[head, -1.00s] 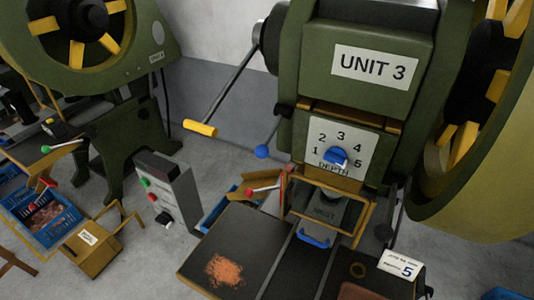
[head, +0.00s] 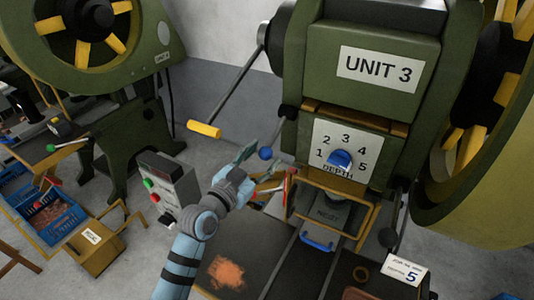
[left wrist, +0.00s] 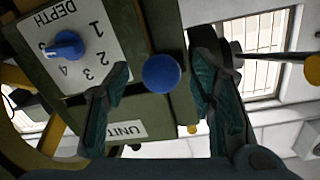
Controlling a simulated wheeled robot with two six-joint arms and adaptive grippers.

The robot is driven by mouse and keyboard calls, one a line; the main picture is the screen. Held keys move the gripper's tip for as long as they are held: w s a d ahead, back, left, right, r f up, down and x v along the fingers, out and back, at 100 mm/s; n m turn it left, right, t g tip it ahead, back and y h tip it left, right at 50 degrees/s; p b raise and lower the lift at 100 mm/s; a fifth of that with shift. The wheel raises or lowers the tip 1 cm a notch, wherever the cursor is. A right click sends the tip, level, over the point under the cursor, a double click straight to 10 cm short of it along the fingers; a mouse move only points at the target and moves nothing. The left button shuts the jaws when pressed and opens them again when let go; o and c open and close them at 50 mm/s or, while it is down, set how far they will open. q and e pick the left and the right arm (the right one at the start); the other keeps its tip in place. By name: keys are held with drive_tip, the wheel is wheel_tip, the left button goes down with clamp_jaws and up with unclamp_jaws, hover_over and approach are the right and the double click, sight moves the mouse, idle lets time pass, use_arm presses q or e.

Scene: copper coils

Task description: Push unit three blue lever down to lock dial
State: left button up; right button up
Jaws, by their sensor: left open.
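The unit three press carries a white UNIT 3 sign (head: 378,69) and a depth plate numbered 1 to 5 with a blue dial (head: 339,159). A lever with a blue ball knob (head: 265,154) sticks out left of the plate. My left gripper (head: 262,158) is open at the blue knob. In the left wrist view the blue knob (left wrist: 161,72) appears between the two teal fingers of the gripper (left wrist: 160,90), with gaps on both sides. The dial (left wrist: 68,45) shows there too, upside down. Whether the fingers touch the knob I cannot tell. My right gripper is not in view.
A long lever with a yellow handle (head: 204,129) hangs left of the knob. A grey control box (head: 168,188) with buttons stands at the lower left. A red-handled part (head: 290,185) sits just below my gripper. A card marked 5 (head: 405,268) lies at the right.

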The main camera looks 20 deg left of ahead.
use_arm(q)
drive_tip(key=shift+x, duration=1.15)
clamp_jaws()
